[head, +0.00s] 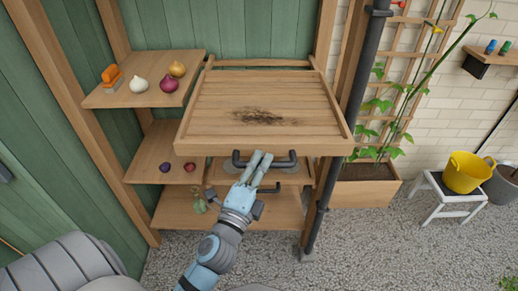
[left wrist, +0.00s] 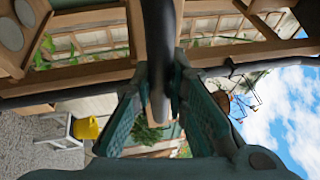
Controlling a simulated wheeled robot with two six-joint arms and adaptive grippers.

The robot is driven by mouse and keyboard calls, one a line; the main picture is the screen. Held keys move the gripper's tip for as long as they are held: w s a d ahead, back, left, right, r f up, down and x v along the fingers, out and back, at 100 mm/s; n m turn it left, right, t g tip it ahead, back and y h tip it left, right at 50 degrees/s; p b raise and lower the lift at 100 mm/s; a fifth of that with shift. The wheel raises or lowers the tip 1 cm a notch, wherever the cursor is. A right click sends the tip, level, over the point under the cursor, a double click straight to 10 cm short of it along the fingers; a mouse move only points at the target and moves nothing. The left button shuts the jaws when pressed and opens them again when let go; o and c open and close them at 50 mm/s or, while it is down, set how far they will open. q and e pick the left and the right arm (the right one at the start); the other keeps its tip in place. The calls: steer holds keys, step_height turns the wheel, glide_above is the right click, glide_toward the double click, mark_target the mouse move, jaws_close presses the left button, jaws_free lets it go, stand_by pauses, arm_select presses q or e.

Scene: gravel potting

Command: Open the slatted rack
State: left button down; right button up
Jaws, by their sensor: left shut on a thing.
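The slatted rack (head: 225,120) is a wooden slatted tray with a dark soil smudge near its middle, set in a wooden frame. A dark bar handle (head: 286,163) is on its front edge. My left gripper (head: 257,160) reaches up from below and is shut on this handle. In the left wrist view the dark handle (left wrist: 157,50) passes between the two fingers (left wrist: 160,105). The fingers hide part of the handle in the head view. My right gripper is in neither view.
Side shelves (head: 120,98) at the left hold onions and an orange brush. A dark pipe (head: 330,185) runs down the right side. Gravel floor (head: 400,245) is clear at front right.

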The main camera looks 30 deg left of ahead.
arm_select(q)
steer(key=shift+s+d, duration=0.4)
steer(key=shift+s, duration=0.3)
steer(key=c, duration=1.6)
jaws_free()
steer(key=shift+o, duration=0.2)
